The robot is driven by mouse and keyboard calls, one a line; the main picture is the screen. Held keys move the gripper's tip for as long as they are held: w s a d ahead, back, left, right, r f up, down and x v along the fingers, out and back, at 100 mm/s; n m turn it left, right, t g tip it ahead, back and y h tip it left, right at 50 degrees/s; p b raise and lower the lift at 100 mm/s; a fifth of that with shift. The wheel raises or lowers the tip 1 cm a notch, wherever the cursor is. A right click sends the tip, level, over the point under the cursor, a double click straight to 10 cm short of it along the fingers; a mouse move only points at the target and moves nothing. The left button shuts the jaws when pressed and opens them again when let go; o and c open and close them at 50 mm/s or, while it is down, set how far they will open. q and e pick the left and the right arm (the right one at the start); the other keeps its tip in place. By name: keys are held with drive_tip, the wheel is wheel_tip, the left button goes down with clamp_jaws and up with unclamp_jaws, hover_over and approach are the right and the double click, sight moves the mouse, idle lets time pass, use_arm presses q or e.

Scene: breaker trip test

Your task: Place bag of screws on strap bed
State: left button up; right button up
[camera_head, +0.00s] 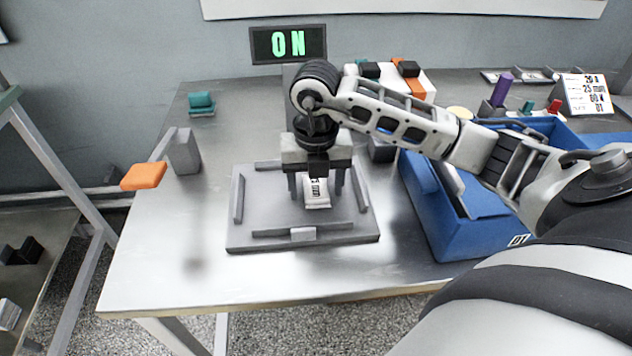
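The strap bed looks to be the grey plate (270,215) with low raised bars along its sides, on the metal table. The bag of screws (317,194) is a small white packet with dark print, over the middle of the plate. It appears to lie on the plate, though its upper part is hidden by my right gripper. My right gripper (317,188) points down over the bag, with its dark fingers well apart on either side and small gaps seeming to show beside the bag. My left gripper is not in view.
A blue bin (436,215) stands right of the plate, under my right arm. A grey post (185,152) with an orange paddle (143,176) is at the left. A display (288,44) reading ON stands behind. The table's front left is clear.

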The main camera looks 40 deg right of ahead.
sight(316, 188)
wheel_tip(316, 188, up, 12)
drive_tip(key=p, duration=0.1)
drive_tip(key=shift+r, duration=0.2)
idle(0.3)
drive_tip(key=shift+p, duration=0.35)
